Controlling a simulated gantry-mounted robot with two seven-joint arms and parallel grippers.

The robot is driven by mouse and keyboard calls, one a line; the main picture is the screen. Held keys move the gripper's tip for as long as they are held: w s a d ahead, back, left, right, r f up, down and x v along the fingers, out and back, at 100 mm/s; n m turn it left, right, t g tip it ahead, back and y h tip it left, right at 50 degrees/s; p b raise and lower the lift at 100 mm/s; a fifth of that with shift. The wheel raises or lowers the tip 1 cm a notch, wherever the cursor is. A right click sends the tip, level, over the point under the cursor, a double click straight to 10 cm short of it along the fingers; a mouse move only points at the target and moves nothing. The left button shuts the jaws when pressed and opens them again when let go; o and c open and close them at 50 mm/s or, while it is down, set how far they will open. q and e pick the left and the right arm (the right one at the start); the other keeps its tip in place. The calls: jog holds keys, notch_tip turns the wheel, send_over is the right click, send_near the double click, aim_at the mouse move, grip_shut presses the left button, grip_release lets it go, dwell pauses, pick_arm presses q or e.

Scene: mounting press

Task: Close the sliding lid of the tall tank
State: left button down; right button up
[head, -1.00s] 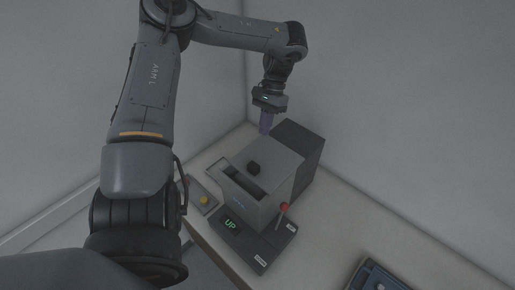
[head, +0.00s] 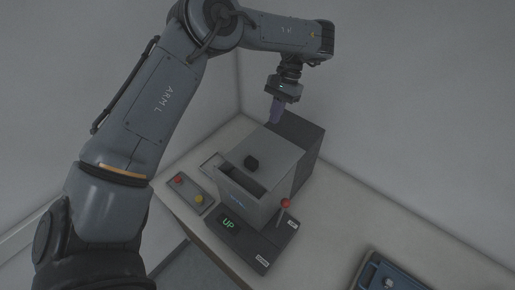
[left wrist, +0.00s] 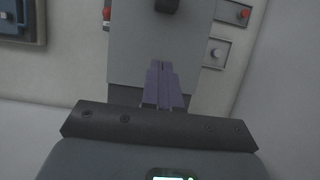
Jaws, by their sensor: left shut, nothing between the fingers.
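The tall tank (head: 257,206) is a grey box with a blue mark on its front. Its flat grey sliding lid (head: 276,155) carries a black knob (head: 251,162) and leaves a dark opening at the near end. My left gripper (head: 274,119) has purple fingers, shut and empty, pointing down near the lid's far end, behind the knob. In the left wrist view the fingers lie over the grey lid (left wrist: 135,45), apart from the knob (left wrist: 166,5) at the top edge. I cannot tell whether the fingertips touch anything. My right gripper is not in view.
A dark block (head: 304,144) adjoins the tank's far side. A base with a green "UP" display (head: 229,223) and a red-tipped lever (head: 285,203) is in front. A button panel (head: 190,193) lies left, a blue case (head: 388,272) right. The bench between is clear.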

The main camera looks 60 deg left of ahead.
pick_arm(q)
notch_tip(320, 180, down, 2)
jog(key=b, duration=0.2)
jog(key=p, duration=0.1)
send_near(259, 159)
notch_tip(259, 159, down, 3)
jog(key=shift+d+f, duration=0.1)
jog(key=shift+f, duration=0.05)
jog(key=shift+s+d+r+p, duration=0.1)
jog(key=shift+s+d+p, duration=0.1)
jog(key=shift+s+p, duration=0.2)
jog(key=shift+s+d+r+p, duration=0.1)
jog(key=shift+s+d+p, duration=0.15)
jog(key=shift+s, duration=0.2)
jog(key=shift+s+d+f+p, duration=0.15)
jog(key=shift+s+p, duration=0.1)
jog(key=shift+s, duration=0.2)
jog(key=shift+s+d+p, duration=0.15)
jog(key=shift+s+p, duration=0.05)
jog(key=shift+s, duration=0.2)
